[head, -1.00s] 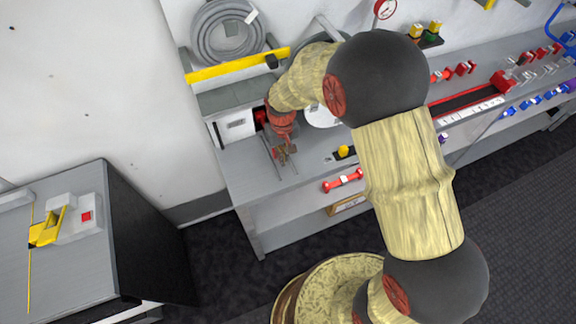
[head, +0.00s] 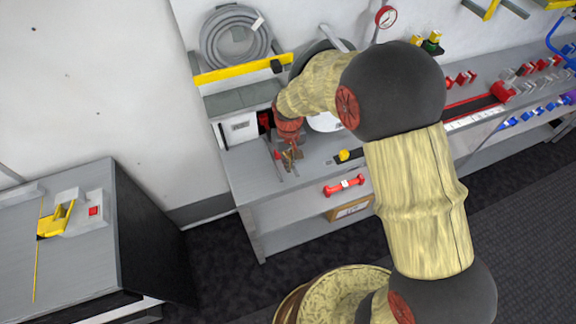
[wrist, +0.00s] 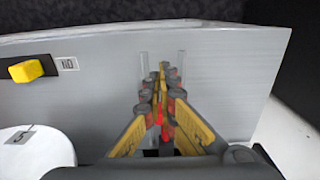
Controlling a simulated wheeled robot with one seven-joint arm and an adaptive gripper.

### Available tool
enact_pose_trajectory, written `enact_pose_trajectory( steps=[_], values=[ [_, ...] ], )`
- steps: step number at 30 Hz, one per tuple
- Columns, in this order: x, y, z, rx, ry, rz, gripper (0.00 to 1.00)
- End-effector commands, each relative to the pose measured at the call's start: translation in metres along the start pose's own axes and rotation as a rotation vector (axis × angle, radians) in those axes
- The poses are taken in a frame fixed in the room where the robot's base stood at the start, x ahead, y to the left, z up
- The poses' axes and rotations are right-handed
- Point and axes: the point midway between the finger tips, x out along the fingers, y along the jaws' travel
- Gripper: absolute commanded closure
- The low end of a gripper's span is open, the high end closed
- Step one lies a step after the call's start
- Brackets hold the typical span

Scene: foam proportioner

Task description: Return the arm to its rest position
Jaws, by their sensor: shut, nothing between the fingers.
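My arm reaches across the workbench (head: 240,172), with a cream sleeve and dark round joints. My gripper (head: 291,158) is at the arm's far end, over the left part of the bench top. In the wrist view my gripper (wrist: 162,75) points at the grey bench surface (wrist: 225,80), its fingers together with nothing between them. Two short pale strips on the bench lie on either side of the fingertips. I cannot tell how high the fingertips are above the surface.
A white box (head: 237,128) stands behind my gripper, with a coiled grey hose (head: 236,42) on the wall. A yellow knob (wrist: 26,71) and a white disc (wrist: 38,150) lie to the left in the wrist view. A grey cabinet (head: 80,262) stands at left.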

Motion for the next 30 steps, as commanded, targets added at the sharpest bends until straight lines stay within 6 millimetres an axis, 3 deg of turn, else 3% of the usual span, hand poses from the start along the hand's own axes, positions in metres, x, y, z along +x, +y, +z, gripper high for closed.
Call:
enact_pose_trajectory(
  steps=[6,13,25,30],
  values=[
    [-0.039,0.0,0.001,0.0,-0.003,0.0,1.0],
    [-0.068,0.0,0.001,0.0,-0.005,0.0,1.0],
    [-0.074,0.0,0.005,0.002,-0.015,0.0,1.0],
    [-0.066,0.0,0.038,0.003,-0.075,-0.001,1.0]
  ],
)
